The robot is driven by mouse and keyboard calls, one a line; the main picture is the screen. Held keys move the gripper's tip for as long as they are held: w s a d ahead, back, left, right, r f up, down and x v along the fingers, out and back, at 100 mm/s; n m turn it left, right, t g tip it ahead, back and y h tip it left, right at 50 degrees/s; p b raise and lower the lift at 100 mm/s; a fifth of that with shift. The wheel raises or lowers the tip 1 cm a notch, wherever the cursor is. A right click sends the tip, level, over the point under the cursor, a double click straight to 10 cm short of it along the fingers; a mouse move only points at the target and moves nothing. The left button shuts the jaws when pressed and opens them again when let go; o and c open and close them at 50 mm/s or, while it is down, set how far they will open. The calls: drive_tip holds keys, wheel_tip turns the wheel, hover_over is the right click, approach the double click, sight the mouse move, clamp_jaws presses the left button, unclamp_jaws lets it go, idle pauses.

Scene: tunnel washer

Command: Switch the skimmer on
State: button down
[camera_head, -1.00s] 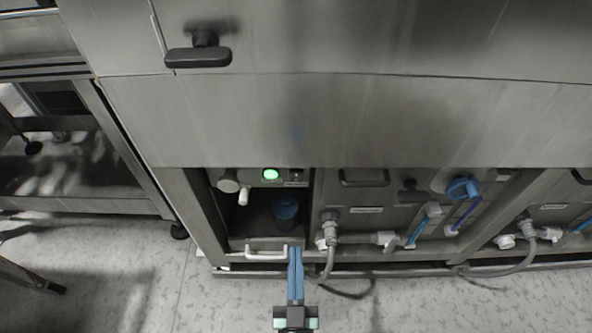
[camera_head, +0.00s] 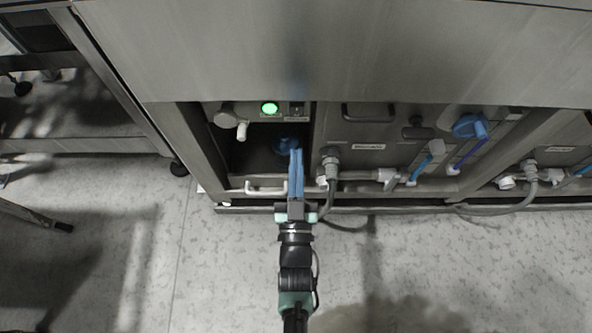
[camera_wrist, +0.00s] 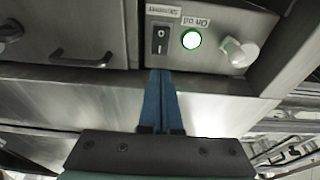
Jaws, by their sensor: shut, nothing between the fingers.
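The skimmer switch (camera_wrist: 160,40) is a small black rocker on a grey panel, beside a label that reads "Skimmer" upside down in the wrist view. The head view shows the switch (camera_head: 297,109) right of a lit green lamp (camera_head: 270,108). The lamp (camera_wrist: 191,40) also glows in the wrist view, beside a partly readable label. I cannot tell which way the rocker is tipped. My gripper (camera_head: 296,152) has long blue fingers, shut and empty. In the wrist view its fingertips (camera_wrist: 161,73) lie just below the switch in the picture, apart from it.
A white tap-like fitting (camera_head: 242,130) sits left of the lamp. A blue object (camera_head: 288,145) lies in the dark bay behind my fingers. A white handle (camera_head: 265,189) is left of my gripper. A hose (camera_head: 332,195) hangs close on its right. The floor in front is open.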

sight(296, 107)
drive_tip(key=b+x, duration=0.1)
drive_tip(key=x, duration=0.8)
drive_tip(key=shift+f+b, duration=0.1)
drive_tip(key=shift+b, duration=0.2)
drive_tip(key=p, duration=0.1)
drive_tip(key=r+p, duration=0.1)
drive_tip(key=shift+w+r+g+p, duration=0.15)
drive_tip(key=shift+w+g+p, duration=0.15)
drive_tip(key=shift+g, duration=0.1)
drive_tip(key=shift+f+b, duration=0.4)
drive_tip(key=shift+f, duration=0.05)
drive_tip(key=shift+s, duration=0.15)
